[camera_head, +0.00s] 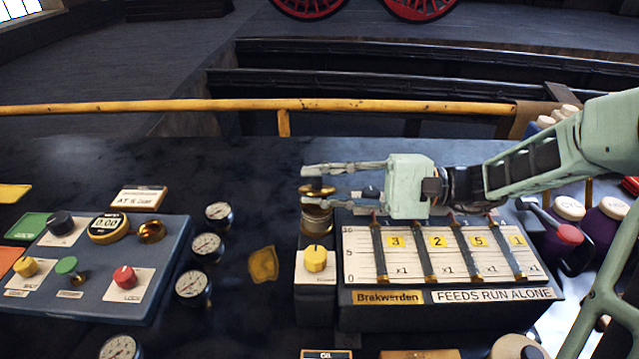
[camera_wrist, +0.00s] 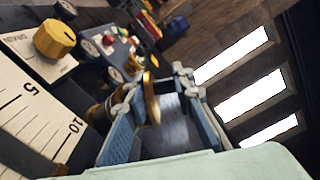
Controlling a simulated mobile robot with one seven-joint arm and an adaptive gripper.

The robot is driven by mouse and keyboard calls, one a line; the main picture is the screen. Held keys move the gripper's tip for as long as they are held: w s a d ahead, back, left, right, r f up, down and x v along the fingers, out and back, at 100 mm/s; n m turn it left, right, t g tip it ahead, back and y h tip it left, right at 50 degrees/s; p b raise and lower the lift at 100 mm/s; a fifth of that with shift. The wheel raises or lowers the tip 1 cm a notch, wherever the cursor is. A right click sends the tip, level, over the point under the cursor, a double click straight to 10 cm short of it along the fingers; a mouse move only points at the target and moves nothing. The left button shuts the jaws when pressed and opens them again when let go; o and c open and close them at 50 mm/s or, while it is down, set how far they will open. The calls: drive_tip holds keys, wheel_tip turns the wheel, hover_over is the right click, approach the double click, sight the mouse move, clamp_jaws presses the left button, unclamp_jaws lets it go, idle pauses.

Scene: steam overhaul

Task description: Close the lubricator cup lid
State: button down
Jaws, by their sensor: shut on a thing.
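The lubricator cup (camera_head: 316,220) is a small brass and glass cup at the left end of the lubricator box. Its brass lid (camera_head: 318,190) shows just above it as a disc between my fingertips. My gripper (camera_head: 308,184) reaches in from the right, with one finger beyond the lid and one on its near side. In the wrist view the lid (camera_wrist: 151,100) is seen nearly edge-on between the fingers of my gripper (camera_wrist: 157,84), close to the left one. The cup (camera_wrist: 100,113) is partly hidden behind that finger. Whether the lid touches the cup rim is unclear.
A yellow knob (camera_head: 316,258) stands in front of the cup. The numbered feed panel (camera_head: 445,255) lies right, under my gripper. Gauges (camera_head: 207,247) and a control box (camera_head: 95,270) stand left. A yellow rail (camera_head: 220,106) runs behind the bench.

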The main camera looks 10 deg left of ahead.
drive_tip(key=shift+w+r, duration=0.1)
idle(0.3)
drive_tip(key=c, duration=1.8)
unclamp_jaws()
